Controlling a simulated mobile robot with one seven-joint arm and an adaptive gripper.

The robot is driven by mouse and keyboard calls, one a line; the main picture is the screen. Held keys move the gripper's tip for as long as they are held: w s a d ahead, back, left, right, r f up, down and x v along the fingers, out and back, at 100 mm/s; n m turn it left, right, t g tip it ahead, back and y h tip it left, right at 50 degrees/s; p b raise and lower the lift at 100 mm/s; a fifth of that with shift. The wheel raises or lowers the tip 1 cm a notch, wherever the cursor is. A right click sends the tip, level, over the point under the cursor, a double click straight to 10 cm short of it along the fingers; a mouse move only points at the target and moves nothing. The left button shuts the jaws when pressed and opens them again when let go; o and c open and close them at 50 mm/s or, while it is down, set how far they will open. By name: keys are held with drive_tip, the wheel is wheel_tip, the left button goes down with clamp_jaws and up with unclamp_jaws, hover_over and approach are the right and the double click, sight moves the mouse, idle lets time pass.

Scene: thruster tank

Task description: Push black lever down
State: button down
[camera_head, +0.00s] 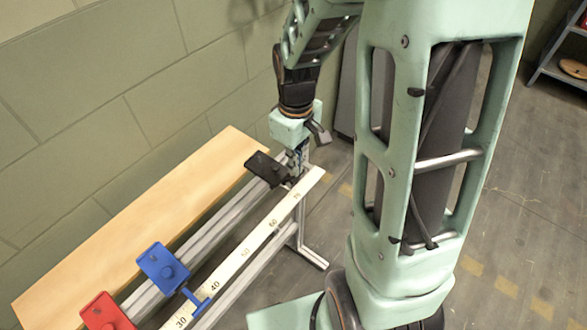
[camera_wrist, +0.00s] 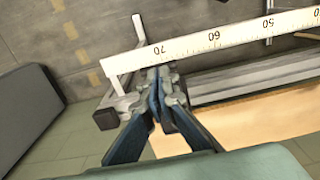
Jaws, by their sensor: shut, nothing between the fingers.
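The black lever (camera_head: 264,168) is a dark flat plate at the far end of the metal rail in the head view. My gripper (camera_head: 297,168) points down right beside its right side, close to the ruler's far end. I cannot tell whether they touch. In the wrist view my gripper's blue fingers (camera_wrist: 159,88) are together with nothing between them, near the 70 mark.
A white ruler (camera_head: 246,250) runs along the metal frame, also seen in the wrist view (camera_wrist: 235,33). A blue lever (camera_head: 162,268) and a red lever (camera_head: 105,313) stand nearer. A wooden board (camera_head: 130,220) lies along the wall. A shelf (camera_head: 560,62) is at the far right.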

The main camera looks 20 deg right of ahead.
wheel_tip(320, 180, up, 8)
drive_tip(key=p, duration=0.6)
drive_tip(key=shift+r, duration=0.2)
idle(0.3)
